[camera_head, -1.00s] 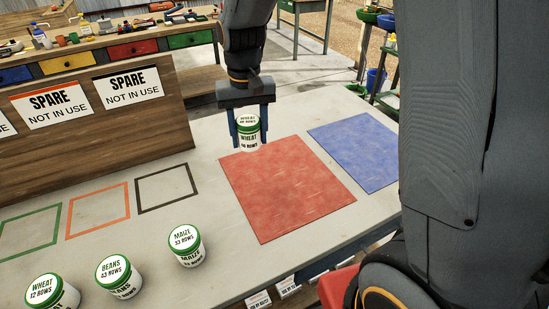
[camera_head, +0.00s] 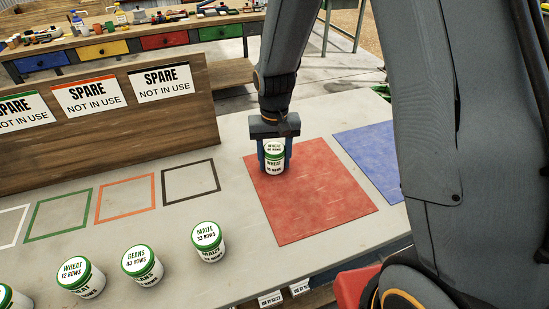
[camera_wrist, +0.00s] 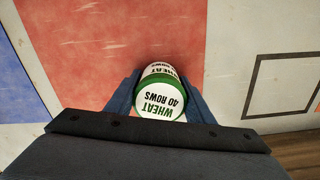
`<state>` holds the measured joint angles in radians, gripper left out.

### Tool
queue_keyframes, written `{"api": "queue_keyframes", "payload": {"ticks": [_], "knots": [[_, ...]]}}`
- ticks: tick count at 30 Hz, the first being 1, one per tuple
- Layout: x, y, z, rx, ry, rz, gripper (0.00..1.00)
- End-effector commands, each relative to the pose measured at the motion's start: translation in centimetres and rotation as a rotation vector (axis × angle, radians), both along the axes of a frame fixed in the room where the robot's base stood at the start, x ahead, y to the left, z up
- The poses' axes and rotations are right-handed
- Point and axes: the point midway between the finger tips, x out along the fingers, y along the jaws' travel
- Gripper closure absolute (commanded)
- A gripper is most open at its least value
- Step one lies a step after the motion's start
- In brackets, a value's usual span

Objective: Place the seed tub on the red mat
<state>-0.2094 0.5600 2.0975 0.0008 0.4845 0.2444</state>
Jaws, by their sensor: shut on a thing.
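The seed tub (camera_head: 274,163) is white with a green band and reads WHEAT. In the wrist view the tub (camera_wrist: 158,105) shows "WHEAT 40 ROWS" on its lid. My gripper (camera_head: 274,158) is shut on it, one blue finger at each side, and holds it upright. The tub appears over the far-left part of the red mat (camera_head: 318,205). I cannot tell whether its base touches the mat. The red mat also fills much of the wrist view (camera_wrist: 110,35).
The blue mat (camera_head: 370,150) lies right of the red one, partly behind my arm. Other tubs stand at the front left: MAIZE (camera_head: 208,240), BEANS (camera_head: 142,264) and WHEAT 12 ROWS (camera_head: 80,276). Empty outlined squares (camera_head: 191,182) lie before a wooden board (camera_head: 110,130) with SPARE signs.

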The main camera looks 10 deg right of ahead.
Motion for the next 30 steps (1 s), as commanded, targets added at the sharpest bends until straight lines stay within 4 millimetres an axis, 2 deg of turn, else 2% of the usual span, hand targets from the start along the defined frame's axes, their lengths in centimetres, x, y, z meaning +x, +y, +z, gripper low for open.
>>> {"api": "queue_keyframes", "payload": {"ticks": [11,12,14,15,24,30], "knots": [[0.0,0.0,-0.4,0.0,-0.001,0.0,0.78],[0.0,0.0,-0.3,0.0,-0.001,0.0,0.45],[0.0,0.0,-0.3,0.0,-0.001,0.0,0.35],[0.0,0.0,-0.3,0.0,-0.001,0.0,0.33],[0.0,0.0,-0.1,0.0,-0.001,0.0,0.33],[0.2,0.0,1.6,0.001,-0.005,0.0,0.33]]}}
